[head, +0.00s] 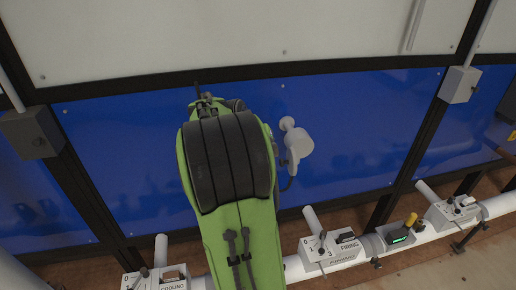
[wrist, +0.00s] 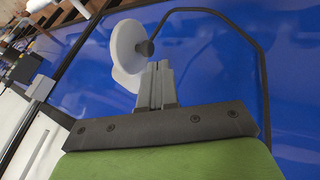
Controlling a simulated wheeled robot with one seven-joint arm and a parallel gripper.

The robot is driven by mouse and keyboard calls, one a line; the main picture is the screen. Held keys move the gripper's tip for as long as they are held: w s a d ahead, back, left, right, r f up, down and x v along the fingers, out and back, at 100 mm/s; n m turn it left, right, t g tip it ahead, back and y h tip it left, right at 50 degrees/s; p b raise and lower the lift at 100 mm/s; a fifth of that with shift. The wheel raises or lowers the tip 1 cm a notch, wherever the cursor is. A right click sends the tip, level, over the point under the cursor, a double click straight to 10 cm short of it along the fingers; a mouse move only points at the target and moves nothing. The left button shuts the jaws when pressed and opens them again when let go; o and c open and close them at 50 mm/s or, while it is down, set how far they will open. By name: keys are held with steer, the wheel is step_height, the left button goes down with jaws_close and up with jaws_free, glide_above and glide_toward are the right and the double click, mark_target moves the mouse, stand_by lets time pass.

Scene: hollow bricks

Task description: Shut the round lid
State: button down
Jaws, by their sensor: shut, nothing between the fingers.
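A white round disc (wrist: 124,48) with a small dark knob (wrist: 145,48) stands just beyond my fingertips in the wrist view. A second pale rounded part (wrist: 127,80) shows behind and below it. I take these as the round lid and its mount; which is which, I cannot tell for sure. In the head view a white rounded fitting (head: 299,146) with a smaller round piece (head: 287,123) shows right of my green arm, before the blue panel. My gripper (wrist: 156,66) is shut and empty, its tips close below the knob; contact is unclear.
A blue panel (head: 350,125) in dark frames stands behind the fitting. A white pipe (head: 290,270) along the bottom carries switch boxes, one marked FIRING (head: 333,250) and one marked COOLING (head: 160,279). Grey boxes (head: 459,85) sit on the frame posts. A dark curved rod or cable (wrist: 262,75) arches on the right.

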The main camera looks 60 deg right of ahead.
mark_target(288, 161)
steer(key=s+d+f, duration=0.1)
steer(key=d, duration=0.1)
steer(key=s+d+f, duration=0.1)
steer(key=s+d, duration=0.1)
steer(key=shift+s+d+f, duration=0.1)
steer(key=shift+s+f, duration=0.05)
steer(key=shift+s, duration=0.05)
